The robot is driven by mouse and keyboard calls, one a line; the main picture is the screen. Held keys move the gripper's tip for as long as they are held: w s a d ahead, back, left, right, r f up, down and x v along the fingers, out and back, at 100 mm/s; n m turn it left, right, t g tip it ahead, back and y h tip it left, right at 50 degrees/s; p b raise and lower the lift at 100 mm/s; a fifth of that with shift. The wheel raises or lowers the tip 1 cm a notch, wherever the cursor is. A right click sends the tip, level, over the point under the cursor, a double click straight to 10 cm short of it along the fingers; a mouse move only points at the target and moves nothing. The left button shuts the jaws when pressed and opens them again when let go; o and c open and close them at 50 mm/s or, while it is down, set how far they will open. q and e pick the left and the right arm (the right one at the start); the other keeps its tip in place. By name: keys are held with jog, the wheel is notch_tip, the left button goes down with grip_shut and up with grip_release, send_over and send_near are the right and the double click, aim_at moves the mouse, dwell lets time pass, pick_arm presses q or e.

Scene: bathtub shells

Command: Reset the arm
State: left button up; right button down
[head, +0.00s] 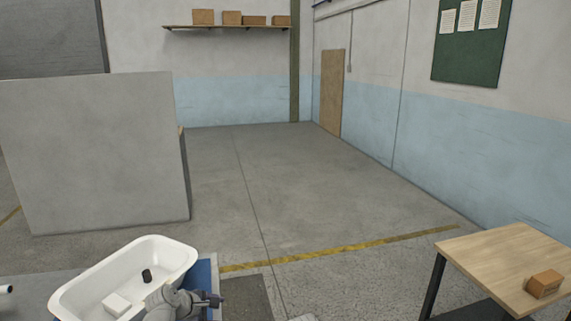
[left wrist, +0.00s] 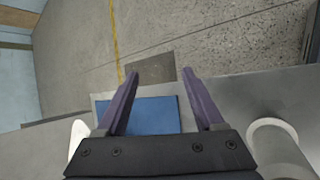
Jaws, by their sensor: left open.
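My left gripper (left wrist: 162,100) is open in the left wrist view, with its two purple fingers spread apart and nothing between them. Below the fingers lies a blue mat (left wrist: 155,115) with a light border. In the head view a grey arm with a dark gripper (head: 218,299) reaches over the right side of a white bathtub shell (head: 170,251). I cannot tell from the head view how that gripper's fingers stand. A white block (head: 117,304) and a small black item (head: 147,276) are inside the tub. My right gripper is not in view.
A wooden table (head: 500,250) with a cardboard box (head: 544,284) stands at the right. A grey partition (head: 95,150) stands behind the tub. A dark floor mat (head: 245,297) lies right of the tub. The floor beyond the yellow line (head: 340,249) is clear.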

pick_arm(q)
jog(key=s+d+f+m+g+y, duration=0.2)
jog(key=s+d+m, duration=0.4)
jog(key=s+m, duration=0.4)
jog(key=s+d+f+m+g+y, duration=0.3)
jog(key=s+d+m, duration=0.4)
jog(key=m, duration=0.5)
jog(key=shift+s+f+g+y, duration=0.15)
jog(key=shift+s+g+y, duration=0.35)
jog(key=shift+s+g, duration=0.8)
jog(key=shift+s+d, duration=0.1)
